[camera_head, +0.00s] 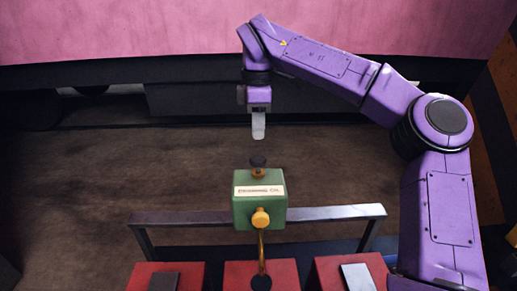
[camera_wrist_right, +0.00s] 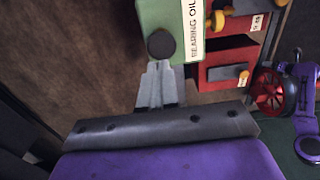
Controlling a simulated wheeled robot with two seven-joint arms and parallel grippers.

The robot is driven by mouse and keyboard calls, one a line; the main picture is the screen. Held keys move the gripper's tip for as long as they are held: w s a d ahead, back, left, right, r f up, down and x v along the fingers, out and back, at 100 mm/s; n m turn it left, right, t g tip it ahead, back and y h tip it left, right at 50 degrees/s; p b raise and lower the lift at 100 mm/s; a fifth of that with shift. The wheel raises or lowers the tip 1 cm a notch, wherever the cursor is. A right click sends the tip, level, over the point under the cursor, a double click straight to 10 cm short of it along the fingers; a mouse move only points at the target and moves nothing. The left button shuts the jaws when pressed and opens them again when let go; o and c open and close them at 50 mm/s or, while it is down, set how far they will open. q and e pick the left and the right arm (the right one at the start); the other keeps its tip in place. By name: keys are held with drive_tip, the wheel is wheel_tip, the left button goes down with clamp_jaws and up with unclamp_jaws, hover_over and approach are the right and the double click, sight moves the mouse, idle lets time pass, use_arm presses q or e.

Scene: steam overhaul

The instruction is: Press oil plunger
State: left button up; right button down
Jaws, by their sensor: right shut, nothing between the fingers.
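The green oil box (camera_head: 259,213), labelled as bearing oil, sits at a dark metal rail in the head view. Its plunger has a dark round cap (camera_head: 258,160) on a short brass stem at the top; a yellow knob (camera_head: 260,218) is on its front. My right gripper (camera_head: 258,137) points down, shut and empty, above the plunger cap with a small gap showing in the head view. In the right wrist view, its fingertips (camera_wrist_right: 157,66) appear just below the dark cap (camera_wrist_right: 160,44) of the green box (camera_wrist_right: 180,12). My left gripper is not in view.
The dark rail (camera_head: 325,213) runs to both sides of the box. Several red blocks (camera_head: 238,270) stand in front of it, with a brass pipe (camera_head: 262,250) leading down to the middle one. A pink wall or panel (camera_head: 130,30) is behind. The brown floor left of the box is clear.

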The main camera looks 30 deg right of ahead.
sight(258, 159)
wheel_tip(258, 159, down, 6)
drive_tip(key=shift+r+p, duration=0.1)
drive_tip(key=shift+p, duration=0.45)
wheel_tip(258, 159, down, 3)
drive_tip(key=b, duration=0.4)
drive_tip(key=shift+s, duration=0.1)
drive_tip(key=shift+a, duration=0.1)
